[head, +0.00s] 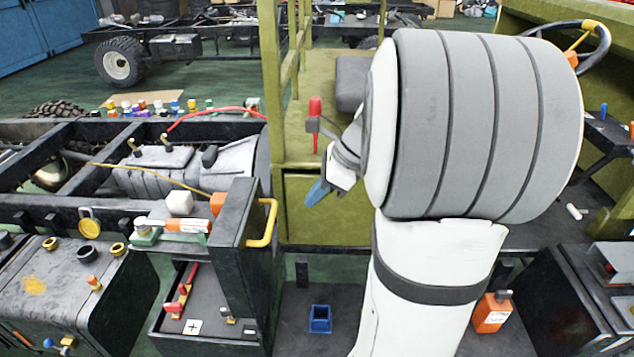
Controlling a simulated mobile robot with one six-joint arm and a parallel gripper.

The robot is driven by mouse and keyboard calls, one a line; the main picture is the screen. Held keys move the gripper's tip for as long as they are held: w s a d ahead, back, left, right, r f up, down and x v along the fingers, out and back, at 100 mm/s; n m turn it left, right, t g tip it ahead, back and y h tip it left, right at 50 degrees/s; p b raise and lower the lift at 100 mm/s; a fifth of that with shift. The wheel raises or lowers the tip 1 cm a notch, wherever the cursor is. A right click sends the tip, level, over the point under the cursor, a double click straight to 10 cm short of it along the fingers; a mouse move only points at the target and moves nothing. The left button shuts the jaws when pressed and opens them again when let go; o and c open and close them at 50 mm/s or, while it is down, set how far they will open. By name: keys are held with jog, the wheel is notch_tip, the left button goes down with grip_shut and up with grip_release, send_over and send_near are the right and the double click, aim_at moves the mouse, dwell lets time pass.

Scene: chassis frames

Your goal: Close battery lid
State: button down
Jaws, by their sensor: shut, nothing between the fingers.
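The battery box (164,341) stands at the lower left of centre, open at the top. Inside it I see a dark battery top (215,302) with red terminal parts and a white plus label. The dark battery lid (235,235) stands raised at the box's right side, with a yellow handle (267,222) on its right face. My gripper (317,193) is to the right of the handle, apart from it, with a blue fingertip pointing down and left. It is shut and empty. My large arm links hide much of the right side.
A chassis frame (90,160) runs behind. A green cab panel (322,215) stands behind my gripper.

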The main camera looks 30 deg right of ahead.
jog(key=w+a+f, duration=0.3)
jog(key=a+f, duration=0.2)
jog(key=shift+w+a, duration=0.15)
jog(key=shift+a, duration=0.25)
jog(key=shift+p, duration=0.3)
